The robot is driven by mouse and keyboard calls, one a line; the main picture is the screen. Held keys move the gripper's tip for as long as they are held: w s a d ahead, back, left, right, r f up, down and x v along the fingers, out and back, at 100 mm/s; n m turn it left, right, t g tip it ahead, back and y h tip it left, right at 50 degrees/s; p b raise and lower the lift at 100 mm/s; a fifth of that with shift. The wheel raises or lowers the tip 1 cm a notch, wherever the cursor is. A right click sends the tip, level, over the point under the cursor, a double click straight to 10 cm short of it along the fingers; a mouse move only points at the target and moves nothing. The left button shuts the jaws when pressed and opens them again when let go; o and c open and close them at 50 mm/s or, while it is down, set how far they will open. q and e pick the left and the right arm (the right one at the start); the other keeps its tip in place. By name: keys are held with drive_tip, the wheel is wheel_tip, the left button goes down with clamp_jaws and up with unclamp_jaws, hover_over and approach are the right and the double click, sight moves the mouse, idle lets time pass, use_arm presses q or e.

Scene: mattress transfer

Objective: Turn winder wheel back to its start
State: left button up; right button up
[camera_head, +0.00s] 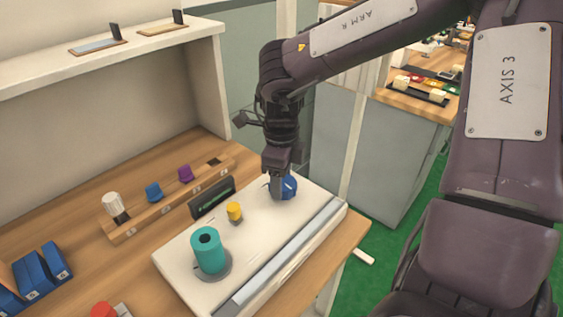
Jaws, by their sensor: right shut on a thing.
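A white winder unit (191,257) lies on the wooden bench. A blue wheel (290,187) with a small white mark sits at its far right end. A teal spool (207,253) stands upright on a grey disc at its near left end, and a small yellow knob (234,211) sits between them. My right gripper (278,196) points down at the blue wheel and is shut on it, covering its left part. The fingertips are small here and partly merge with the wheel. My left gripper is not in view.
A wooden rack (145,222) behind the unit holds white, blue and purple pieces. A dark display (212,197) stands between rack and unit. Blue numbered boxes (40,270) and a red knob (103,310) are at the lower left. A white shelf (110,53) overhangs the back.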

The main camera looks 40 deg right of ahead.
drive_tip(key=shift+w+r+n, duration=0.1)
drive_tip(key=shift+n, duration=0.5)
drive_tip(key=o, duration=1)
drive_tip(key=shift+c, duration=0.2)
wheel_tip(320, 180, up, 8)
drive_tip(key=shift+f, duration=0.15)
drive_tip(key=shift+f, duration=0.1)
